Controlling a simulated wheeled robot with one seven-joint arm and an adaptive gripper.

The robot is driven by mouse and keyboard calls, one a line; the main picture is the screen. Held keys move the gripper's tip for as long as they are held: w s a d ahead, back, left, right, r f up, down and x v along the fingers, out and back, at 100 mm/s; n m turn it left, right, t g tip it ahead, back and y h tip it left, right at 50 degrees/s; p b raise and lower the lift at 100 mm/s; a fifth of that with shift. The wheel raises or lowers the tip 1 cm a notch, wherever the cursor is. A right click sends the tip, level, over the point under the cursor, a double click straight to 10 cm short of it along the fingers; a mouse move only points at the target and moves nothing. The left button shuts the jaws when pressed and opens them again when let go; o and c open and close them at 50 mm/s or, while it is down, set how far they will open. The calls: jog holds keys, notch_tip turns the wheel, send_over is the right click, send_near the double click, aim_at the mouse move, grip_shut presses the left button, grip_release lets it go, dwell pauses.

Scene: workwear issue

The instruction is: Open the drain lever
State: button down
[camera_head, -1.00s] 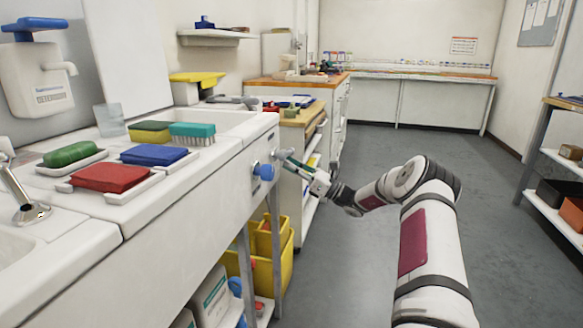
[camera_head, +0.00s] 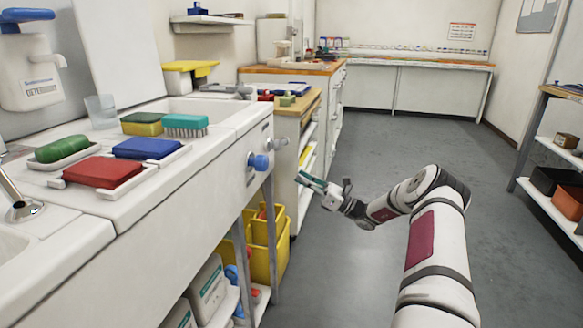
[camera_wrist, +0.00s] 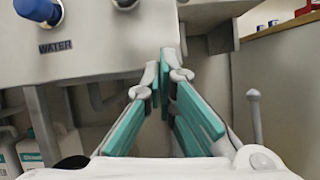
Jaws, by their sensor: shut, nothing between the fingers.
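A short grey metal fitting, apparently the drain lever (camera_head: 280,143), sits on the sink's front panel right of the blue water knob (camera_head: 258,161). Its position is too small to read. In the wrist view a metal fitting (camera_wrist: 124,4), cut by the top edge, shows right of the blue knob (camera_wrist: 40,10) labelled WATER. My gripper (camera_head: 301,180) is below and to the right of the fitting, apart from it.
The white sink counter (camera_head: 140,215) carries red, blue and green sponges and a brush. Yellow bins (camera_head: 262,255) and white jugs (camera_head: 208,290) stand beneath it. A wood-topped cabinet (camera_head: 290,70) is behind. The grey floor (camera_head: 400,140) to the right is clear.

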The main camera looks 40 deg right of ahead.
jog(key=shift+v, duration=1.15)
